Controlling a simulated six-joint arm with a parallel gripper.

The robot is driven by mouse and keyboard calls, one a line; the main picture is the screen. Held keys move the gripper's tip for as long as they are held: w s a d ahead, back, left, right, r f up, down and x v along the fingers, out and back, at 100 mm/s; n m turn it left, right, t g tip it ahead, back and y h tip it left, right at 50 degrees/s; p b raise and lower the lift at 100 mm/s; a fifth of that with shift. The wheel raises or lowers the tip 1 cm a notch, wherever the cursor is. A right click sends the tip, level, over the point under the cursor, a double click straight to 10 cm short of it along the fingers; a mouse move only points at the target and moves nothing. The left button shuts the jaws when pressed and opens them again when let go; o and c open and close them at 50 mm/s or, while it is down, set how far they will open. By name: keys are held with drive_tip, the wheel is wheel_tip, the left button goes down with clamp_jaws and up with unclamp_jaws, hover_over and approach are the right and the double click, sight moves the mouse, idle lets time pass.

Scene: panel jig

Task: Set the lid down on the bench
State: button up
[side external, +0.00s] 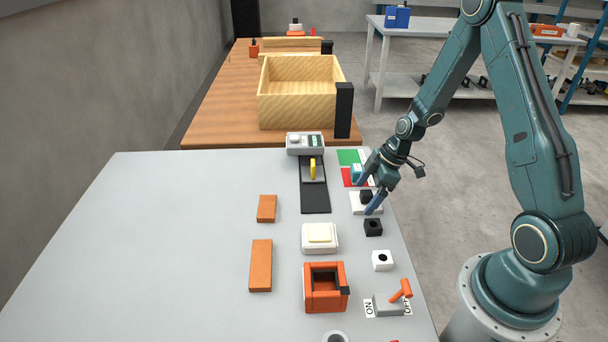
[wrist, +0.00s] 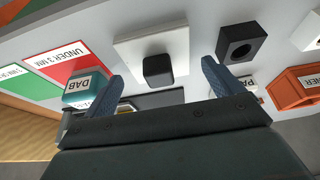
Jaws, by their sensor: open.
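The lid (side external: 357,208) looks like a flat white square plate with a black knob (side external: 366,196). It lies flat on the grey bench (side external: 180,260) near its right edge. In the wrist view the white plate (wrist: 125,50) shows ahead, with its black knob (wrist: 158,69) in the middle. My gripper (side external: 368,194) is open at the lid, one blue finger on each side of the knob. In the wrist view both fingertips (wrist: 162,80) stand apart from the knob, with gaps on both sides. The exact fingertip height over the plate is hard to tell.
A teal DAB box (wrist: 84,90) stands close by one finger, by red and green cards. A black holed block (side external: 373,228), white holed block (side external: 382,261), open orange box (side external: 310,288) and lever switch (side external: 390,304) stand nearer the camera. The bench's left half is clear.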

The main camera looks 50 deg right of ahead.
drive_tip(key=v, duration=1.1)
drive_tip(key=shift+r, duration=0.3)
drive_tip(key=shift+s+d, duration=0.1)
drive_tip(key=s+a+r+m+h, duration=0.2)
drive_tip(key=s+a+r+m, duration=0.25)
drive_tip(key=a+r, duration=0.7)
drive_tip(key=s+a+r+m+t, duration=0.1)
drive_tip(key=s+a+r+m, duration=0.1)
drive_tip(key=s, duration=0.4)
drive_tip(key=s+a+r+m+t+h, duration=0.1)
drive_tip(key=s+a+r+m, duration=0.1)
drive_tip(key=s+r, duration=0.3)
drive_tip(key=shift+s+a+r, duration=0.2)
drive_tip(key=shift+s+a, duration=0.05)
drive_tip(key=shift+s, duration=0.2)
